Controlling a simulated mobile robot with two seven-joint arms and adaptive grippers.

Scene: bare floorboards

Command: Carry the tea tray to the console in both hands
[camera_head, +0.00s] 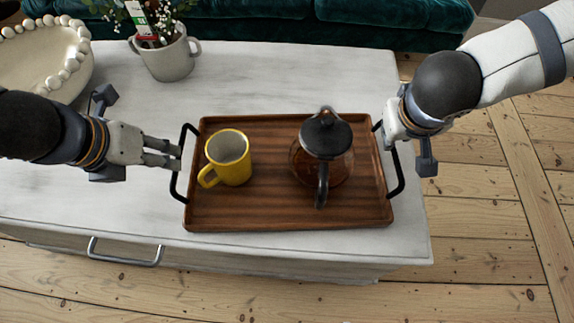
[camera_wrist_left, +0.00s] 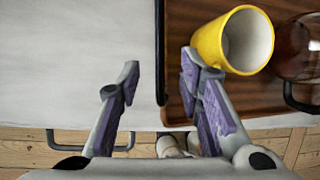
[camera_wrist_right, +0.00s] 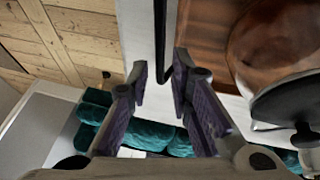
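The brown wooden tea tray (camera_head: 270,218) lies flat on a white cabinet top near its front right corner. It has black handles at its left (camera_head: 175,188) and right (camera_head: 400,172) ends. A yellow mug (camera_head: 232,170) stands on its left half, a glass teapot with a black lid (camera_head: 325,140) on its right half. My left gripper (camera_head: 178,154) is open at the left handle; the left wrist view shows the bar between the spread fingers. My right gripper (camera_wrist_right: 161,68) is open, with the right handle bar (camera_wrist_right: 160,25) between its fingers. I cannot tell which furniture is the console.
The white cabinet (camera_head: 290,75) has a metal drawer pull (camera_head: 125,262). A beaded bowl (camera_head: 50,55) and a potted plant (camera_head: 167,58) stand at its back left. A teal sofa (camera_head: 270,18) is behind. Bare floorboards (camera_head: 480,215) lie open to the right.

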